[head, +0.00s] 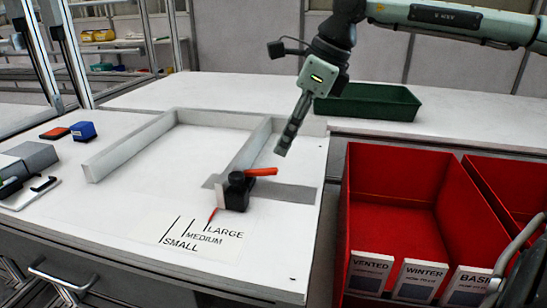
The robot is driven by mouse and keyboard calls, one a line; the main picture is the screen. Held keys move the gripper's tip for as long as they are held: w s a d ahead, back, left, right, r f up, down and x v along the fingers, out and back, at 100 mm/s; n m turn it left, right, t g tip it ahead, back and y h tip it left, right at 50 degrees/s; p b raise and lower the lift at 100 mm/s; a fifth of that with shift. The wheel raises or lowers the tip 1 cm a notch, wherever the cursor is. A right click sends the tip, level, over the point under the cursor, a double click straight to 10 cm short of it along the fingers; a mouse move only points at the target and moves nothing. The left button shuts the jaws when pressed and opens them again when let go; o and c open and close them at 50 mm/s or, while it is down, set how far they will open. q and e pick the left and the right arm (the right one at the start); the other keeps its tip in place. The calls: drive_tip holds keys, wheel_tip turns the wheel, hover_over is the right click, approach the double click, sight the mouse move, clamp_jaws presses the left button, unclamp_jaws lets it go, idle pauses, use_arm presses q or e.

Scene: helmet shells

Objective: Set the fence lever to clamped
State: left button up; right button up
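The fence lever (262,171) is a red-orange handle on a black clamp block (237,191). It points to the right and slightly up in the picture. The block sits at the near end of the grey fence rail (249,146) on the white table. A thin red pointer (212,215) by the block is near the LARGE mark of the printed size scale (200,236). My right gripper (284,150) hangs above and just right of the lever, apart from it. Its fingers show as one narrow bar, so their opening is unclear. My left gripper is not in view.
Red bins (395,180) labelled VENTED, WINTER and BASE stand at the right. A green tray (368,103) lies behind my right gripper. A blue block (82,131), a red-orange pad (54,133) and a grey box (30,158) lie at the left.

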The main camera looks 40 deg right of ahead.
sight(272, 168)
drive_tip(key=x, duration=0.7)
drive_tip(key=shift+a, duration=0.1)
drive_tip(key=shift+c, duration=0.3)
clamp_jaws()
